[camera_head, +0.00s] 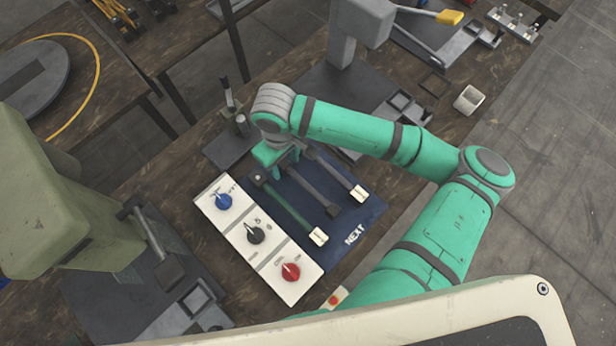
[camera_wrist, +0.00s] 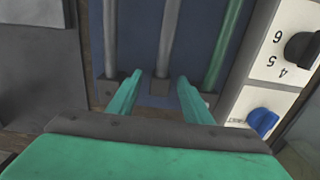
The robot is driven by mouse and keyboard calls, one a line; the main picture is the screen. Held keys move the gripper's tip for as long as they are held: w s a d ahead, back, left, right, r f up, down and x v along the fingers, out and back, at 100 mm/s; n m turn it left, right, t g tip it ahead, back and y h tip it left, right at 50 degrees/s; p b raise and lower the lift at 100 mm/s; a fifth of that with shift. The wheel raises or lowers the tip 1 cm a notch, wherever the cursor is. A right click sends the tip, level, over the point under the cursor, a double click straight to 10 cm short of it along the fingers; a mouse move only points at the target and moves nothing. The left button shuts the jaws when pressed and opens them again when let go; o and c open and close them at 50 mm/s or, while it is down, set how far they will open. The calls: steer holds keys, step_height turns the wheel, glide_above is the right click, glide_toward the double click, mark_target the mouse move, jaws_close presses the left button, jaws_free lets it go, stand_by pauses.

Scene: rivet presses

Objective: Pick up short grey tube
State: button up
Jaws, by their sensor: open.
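A blue mat (camera_head: 362,217) marked NEXT bears three tubes side by side. The green tube (camera_head: 284,208) and the right grey tube (camera_head: 335,173) end in white pieces; the middle grey tube (camera_head: 314,188) ends in a dark piece. I cannot tell for sure which grey tube is the short one. My gripper (camera_wrist: 160,76) is open and empty over the far end of the mat. In the wrist view its fingers stand either side of the middle grey tube (camera_wrist: 169,38), near its dark end block. The other grey tube (camera_wrist: 110,36) lies left of the fingers, the green tube (camera_wrist: 226,45) right.
A white control panel (camera_head: 259,238) with blue, black and red knobs lies left of the mat. A green press (camera_head: 65,200) stands at the left, a grey press (camera_head: 360,25) at the back. A small white bin (camera_head: 468,99) stands at the table's right edge.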

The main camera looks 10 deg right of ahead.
steer(key=shift+f, duration=0.2)
jaws_close()
steer(key=shift+r, duration=0.15)
